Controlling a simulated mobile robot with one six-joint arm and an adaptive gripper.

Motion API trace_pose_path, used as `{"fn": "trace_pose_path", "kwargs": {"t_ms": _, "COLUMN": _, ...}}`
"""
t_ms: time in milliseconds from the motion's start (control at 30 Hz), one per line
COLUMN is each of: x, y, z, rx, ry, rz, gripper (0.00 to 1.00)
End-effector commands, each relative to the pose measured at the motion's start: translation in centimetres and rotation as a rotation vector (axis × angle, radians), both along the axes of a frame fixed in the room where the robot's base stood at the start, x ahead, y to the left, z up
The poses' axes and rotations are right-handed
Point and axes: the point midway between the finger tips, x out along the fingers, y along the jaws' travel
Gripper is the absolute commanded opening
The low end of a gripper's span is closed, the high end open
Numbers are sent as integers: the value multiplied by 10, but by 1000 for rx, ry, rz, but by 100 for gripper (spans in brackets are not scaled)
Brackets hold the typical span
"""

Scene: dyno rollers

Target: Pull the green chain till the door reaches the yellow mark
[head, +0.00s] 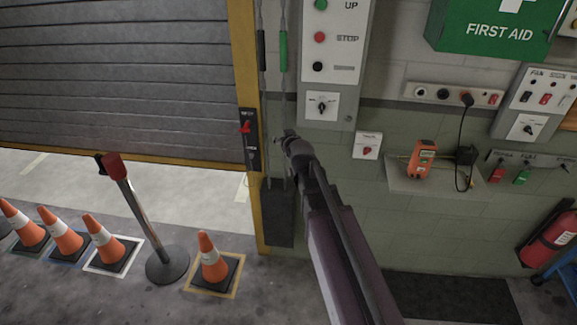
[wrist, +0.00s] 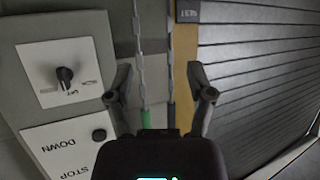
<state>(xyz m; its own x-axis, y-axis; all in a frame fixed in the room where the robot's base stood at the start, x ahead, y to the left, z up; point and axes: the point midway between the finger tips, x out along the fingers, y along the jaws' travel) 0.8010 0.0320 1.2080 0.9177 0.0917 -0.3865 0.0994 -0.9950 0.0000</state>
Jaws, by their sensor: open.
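Two thin chains hang beside the yellow door post. The green chain (head: 284,52) has a green sleeve, and the other chain (head: 261,50) has a black sleeve. My gripper (head: 287,138) is open in front of the chains, below the sleeves. In the wrist view, the green chain (wrist: 146,118) and the other chain (wrist: 170,62) both appear between my open fingers (wrist: 158,78); I cannot tell how deep they sit. The grey roller door (head: 120,90) is partly raised, with a gap under its bottom edge. I cannot make out the yellow mark for certain on the yellow post (head: 244,70).
A control box (head: 332,40) with UP and STOP buttons is right of the chains. A small red-handled lever plate (head: 248,135) is on the post. Orange cones (head: 212,258) and a red-topped stanchion (head: 140,210) stand on the floor. A shelf (head: 430,180) is at right.

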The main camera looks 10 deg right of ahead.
Motion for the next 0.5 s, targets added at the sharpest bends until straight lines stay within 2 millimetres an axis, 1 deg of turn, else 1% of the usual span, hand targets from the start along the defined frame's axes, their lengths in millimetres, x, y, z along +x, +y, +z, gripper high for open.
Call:
{"fn": "trace_pose_path", "kwargs": {"t_ms": 33, "x": -5, "y": 0, "z": -7, "rx": -1, "ry": 26, "rz": 2, "gripper": 69}}
{"fn": "trace_pose_path", "kwargs": {"t_ms": 200, "x": -20, "y": -1, "z": -26, "rx": -5, "ry": 113, "rz": 8, "gripper": 69}}
{"fn": "trace_pose_path", "kwargs": {"t_ms": 500, "x": -44, "y": -2, "z": -54, "rx": -7, "ry": 250, "rz": 13, "gripper": 69}}
